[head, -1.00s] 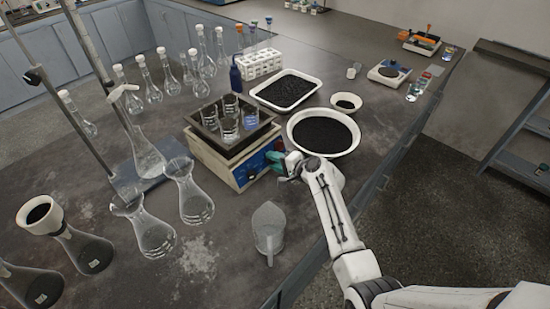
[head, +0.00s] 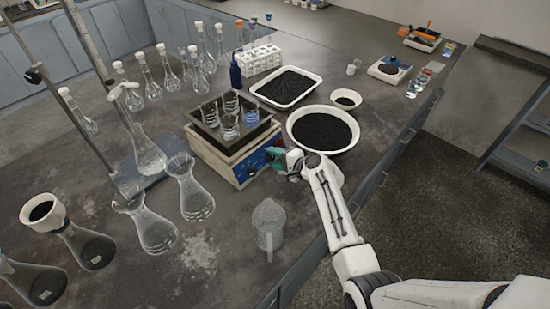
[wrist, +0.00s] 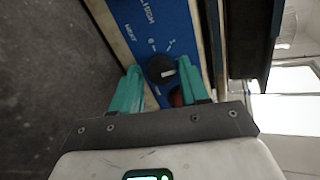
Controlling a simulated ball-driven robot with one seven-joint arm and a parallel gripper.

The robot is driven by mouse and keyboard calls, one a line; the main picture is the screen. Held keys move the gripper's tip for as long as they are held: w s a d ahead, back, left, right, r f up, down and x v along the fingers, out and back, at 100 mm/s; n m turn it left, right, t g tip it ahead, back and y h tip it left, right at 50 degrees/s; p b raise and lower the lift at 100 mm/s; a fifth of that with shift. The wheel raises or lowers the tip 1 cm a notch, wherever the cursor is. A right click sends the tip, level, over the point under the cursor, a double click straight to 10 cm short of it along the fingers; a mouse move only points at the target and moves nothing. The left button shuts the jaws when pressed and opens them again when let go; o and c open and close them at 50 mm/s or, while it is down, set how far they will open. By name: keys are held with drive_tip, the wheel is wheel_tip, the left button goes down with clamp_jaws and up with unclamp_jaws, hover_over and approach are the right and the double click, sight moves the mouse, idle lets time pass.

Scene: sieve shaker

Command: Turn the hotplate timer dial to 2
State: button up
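The hotplate (head: 213,160) is a cream box with a blue front panel (head: 250,166). It carries a dark tray of glass beakers (head: 229,130). In the wrist view, the black round dial (wrist: 157,67) sits on the blue panel (wrist: 165,22), with a white pointer mark toward the lower right. Small scale marks surround it, but their numbers are too blurred to read. My gripper (head: 275,156) is at the hotplate's front. In the wrist view my gripper (wrist: 160,72) is open, its teal fingers on either side of the dial with gaps visible.
A red round part (wrist: 177,98) on the panel is partly hidden by the right finger. A wide white bowl of black grains (head: 323,148) stands right of the hotplate. Flasks (head: 155,232) stand to the left.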

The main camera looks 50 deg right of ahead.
drive_tip(key=shift+o, duration=1)
drive_tip(key=shift+s, duration=0.1)
drive_tip(key=v, duration=1)
drive_tip(key=shift+s+b, duration=0.25)
drive_tip(key=shift+b, duration=0.1)
drive_tip(key=shift+r, duration=0.1)
